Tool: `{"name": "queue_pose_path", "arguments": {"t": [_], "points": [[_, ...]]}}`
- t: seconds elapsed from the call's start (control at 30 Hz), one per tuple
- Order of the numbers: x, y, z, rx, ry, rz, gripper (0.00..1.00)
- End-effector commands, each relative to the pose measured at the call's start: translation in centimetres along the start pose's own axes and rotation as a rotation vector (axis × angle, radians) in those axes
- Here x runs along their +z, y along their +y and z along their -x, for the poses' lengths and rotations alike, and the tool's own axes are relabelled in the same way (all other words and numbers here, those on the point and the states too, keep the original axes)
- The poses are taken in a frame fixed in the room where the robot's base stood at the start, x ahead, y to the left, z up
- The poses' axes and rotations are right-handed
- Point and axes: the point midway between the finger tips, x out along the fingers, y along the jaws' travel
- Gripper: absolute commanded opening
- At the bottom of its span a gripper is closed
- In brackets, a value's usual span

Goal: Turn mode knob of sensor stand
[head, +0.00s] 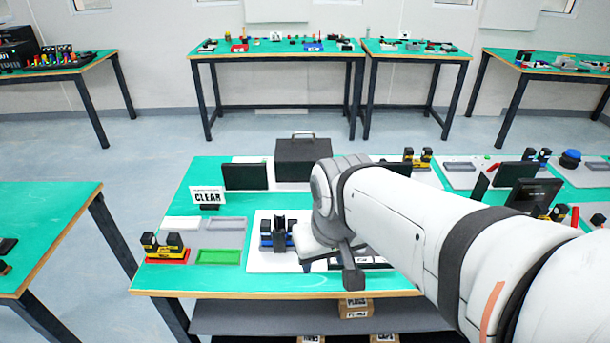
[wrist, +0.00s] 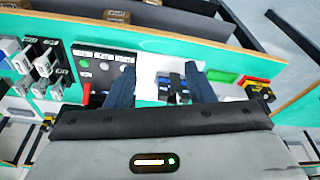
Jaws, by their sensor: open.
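A small blue and black device (head: 265,229), which looks like the sensor stand, is on a white board (head: 259,258) near the front of the table. In the wrist view it shows (wrist: 173,82) between my fingers, nearer the right one, partly hidden. I cannot make out its mode knob. My gripper (wrist: 160,68) is open and empty, with its two dark fingers apart above the board. In the head view, my arm and gripper cover part of the board. I cannot tell whether a finger touches anything.
A black panel with buttons (wrist: 103,58) lies beside the left finger. A green tray (head: 219,256) and yellow-black blocks (head: 164,247) sit left of the board. A CLEAR sign (head: 208,196), a dark screen (head: 246,176) and a black box (head: 303,160) stand behind.

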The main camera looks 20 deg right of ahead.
Motion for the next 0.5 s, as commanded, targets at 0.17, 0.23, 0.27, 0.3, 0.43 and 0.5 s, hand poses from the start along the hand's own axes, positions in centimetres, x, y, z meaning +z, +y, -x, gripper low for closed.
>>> {"name": "queue_pose_path", "arguments": {"t": [0.17,0.23,0.27,0.3,0.43,0.5], "points": [[-4.0,1.9,-0.6,0.008,-0.041,0.051,0.54],[-6.4,2.9,-1.4,0.009,-0.063,0.091,0.54],[-7.5,3.4,-1.8,0.009,-0.073,0.109,0.54],[-8.9,4.1,-2.4,0.008,-0.087,0.136,0.54],[-13.2,6.6,-5.1,0.001,-0.128,0.218,0.54],[-15.3,8.2,-6.9,-0.006,-0.149,0.262,0.54]]}}
